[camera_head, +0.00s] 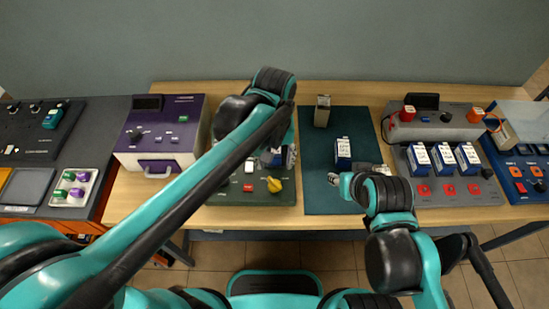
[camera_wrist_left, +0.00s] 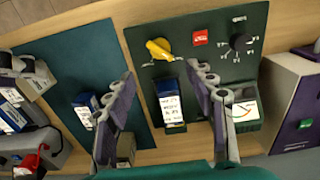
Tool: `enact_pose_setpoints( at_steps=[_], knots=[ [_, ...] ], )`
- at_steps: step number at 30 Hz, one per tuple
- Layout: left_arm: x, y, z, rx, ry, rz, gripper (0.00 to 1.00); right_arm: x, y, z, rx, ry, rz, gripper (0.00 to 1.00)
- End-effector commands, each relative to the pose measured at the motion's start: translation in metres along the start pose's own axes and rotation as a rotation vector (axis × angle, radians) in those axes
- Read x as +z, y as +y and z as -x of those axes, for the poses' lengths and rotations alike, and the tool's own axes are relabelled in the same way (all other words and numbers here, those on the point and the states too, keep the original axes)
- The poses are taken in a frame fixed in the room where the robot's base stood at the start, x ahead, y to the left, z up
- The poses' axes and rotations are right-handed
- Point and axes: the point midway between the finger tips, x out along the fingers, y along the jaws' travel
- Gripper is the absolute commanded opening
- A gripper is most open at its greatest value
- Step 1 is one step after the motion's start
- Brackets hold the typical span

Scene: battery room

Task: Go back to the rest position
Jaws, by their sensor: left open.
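My left gripper (camera_head: 278,158) reaches over the green panel (camera_head: 225,196) at the table's middle. In the left wrist view its open fingers (camera_wrist_left: 162,78) stand on either side of a blue battery (camera_wrist_left: 170,103) with a white label. The battery sits on the panel, and I see no finger closed on it. In the head view the left arm hides part of the panel and most of this battery. My right gripper (camera_head: 350,182) is near the front edge of the dark teal mat (camera_head: 318,190), just in front of another blue battery (camera_head: 343,153). Its finger opening is unclear.
The panel carries a yellow knob (camera_head: 274,185) and a red switch (camera_head: 248,187). A purple device (camera_head: 160,132) stands left. A beige block (camera_head: 322,111) stands on the mat. A grey charger (camera_head: 435,125) and several batteries are at right. The mat's front left is clear.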

Motion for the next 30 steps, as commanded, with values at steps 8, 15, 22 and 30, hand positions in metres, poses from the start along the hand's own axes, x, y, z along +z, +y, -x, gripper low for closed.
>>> enact_pose_setpoints(
  at_steps=[8,15,22,30],
  knots=[
    [0.0,0.0,0.005,0.0,0.0,0.0,0.55,0.0,0.0,0.0,0.0,0.0,0.0,0.4],
    [0.0,0.0,0.004,0.0,0.0,0.0,0.55,0.0,0.0,0.0,0.0,0.0,0.0,0.4],
    [0.002,-0.015,0.007,0.015,0.032,0.004,0.55,0.0,0.0,0.0,0.0,0.0,0.0,0.4],
    [0.02,-0.102,0.01,0.071,0.3,0.004,0.55,0.0,0.0,0.0,0.0,0.0,0.0,0.4]
  ],
)
